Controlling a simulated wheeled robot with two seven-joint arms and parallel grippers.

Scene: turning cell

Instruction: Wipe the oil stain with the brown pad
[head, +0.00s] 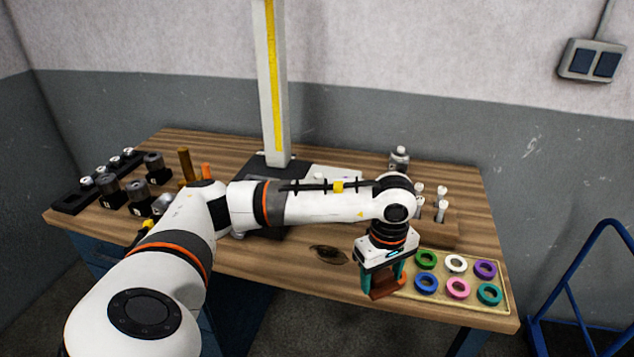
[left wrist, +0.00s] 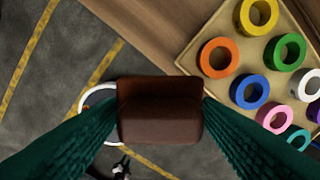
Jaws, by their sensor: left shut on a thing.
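My left gripper (head: 384,277) is shut on the brown pad (head: 385,286), near the table's front edge. In the left wrist view the brown pad (left wrist: 160,110) sits between the two green ribbed fingers, with floor visible behind and around it. The dark oil stain (head: 328,254) lies on the wooden tabletop near the front edge, to the left of the pad and apart from it. The oil stain is not seen in the left wrist view. My right gripper is in neither view.
A tan tray (head: 457,297) of coloured rings is just right of my left gripper. A wooden block with white-topped pieces (head: 440,211) stands behind it. A grey post (head: 273,85) rises at the back. Black holders (head: 110,192) fill the left side. A blue frame (head: 570,285) stands at right.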

